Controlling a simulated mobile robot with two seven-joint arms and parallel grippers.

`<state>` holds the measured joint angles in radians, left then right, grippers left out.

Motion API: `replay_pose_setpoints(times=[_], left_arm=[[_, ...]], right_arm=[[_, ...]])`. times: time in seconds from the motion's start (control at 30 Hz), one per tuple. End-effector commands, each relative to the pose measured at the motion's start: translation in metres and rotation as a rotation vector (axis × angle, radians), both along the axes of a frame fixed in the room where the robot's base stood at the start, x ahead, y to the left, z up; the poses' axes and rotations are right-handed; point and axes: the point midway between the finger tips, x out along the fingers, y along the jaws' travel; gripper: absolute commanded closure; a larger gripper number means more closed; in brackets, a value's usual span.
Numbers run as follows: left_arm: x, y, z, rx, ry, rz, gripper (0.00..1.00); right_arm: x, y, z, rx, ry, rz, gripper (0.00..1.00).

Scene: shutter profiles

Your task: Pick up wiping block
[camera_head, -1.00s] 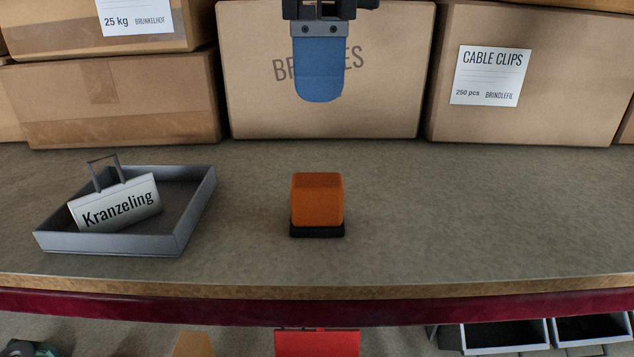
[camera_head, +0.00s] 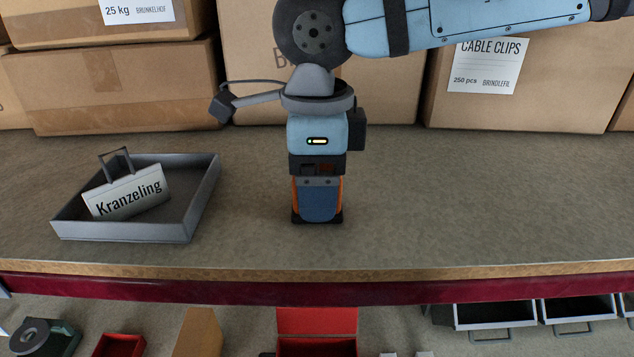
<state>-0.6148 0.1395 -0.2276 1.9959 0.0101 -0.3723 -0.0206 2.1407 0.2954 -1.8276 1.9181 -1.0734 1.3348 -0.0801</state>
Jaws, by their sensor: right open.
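The wiping block (camera_head: 341,198) is orange with a black base and stands upright on the shelf, near the middle of the picture. My right gripper (camera_head: 319,205) points straight down over it. Its blue near finger is in front of the block and covers most of its face, leaving thin orange strips at both sides and the black base corners. The far finger is hidden. The gripper is open, and I cannot tell whether the finger touches the block. My left gripper is not in view.
Cardboard boxes (camera_head: 115,85) line the back. The shelf (camera_head: 480,200) is clear to the right. Its dark red front edge is near; bins show below.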

Motion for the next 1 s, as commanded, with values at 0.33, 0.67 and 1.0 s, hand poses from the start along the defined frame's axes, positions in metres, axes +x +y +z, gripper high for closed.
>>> replay_pose_setpoints(times=[0.33, 0.67, 1.0], left_arm=[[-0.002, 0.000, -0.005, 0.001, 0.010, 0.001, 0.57], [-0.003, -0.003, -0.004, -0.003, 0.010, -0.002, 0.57], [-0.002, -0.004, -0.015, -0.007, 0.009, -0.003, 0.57]], right_arm=[[0.000, 0.000, -0.001, 0.000, 0.000, 0.000, 0.60], [0.000, 0.000, -0.001, 0.000, 0.000, -0.001, 0.82], [0.001, 0.000, 0.045, 0.005, -0.001, -0.002, 0.82]])
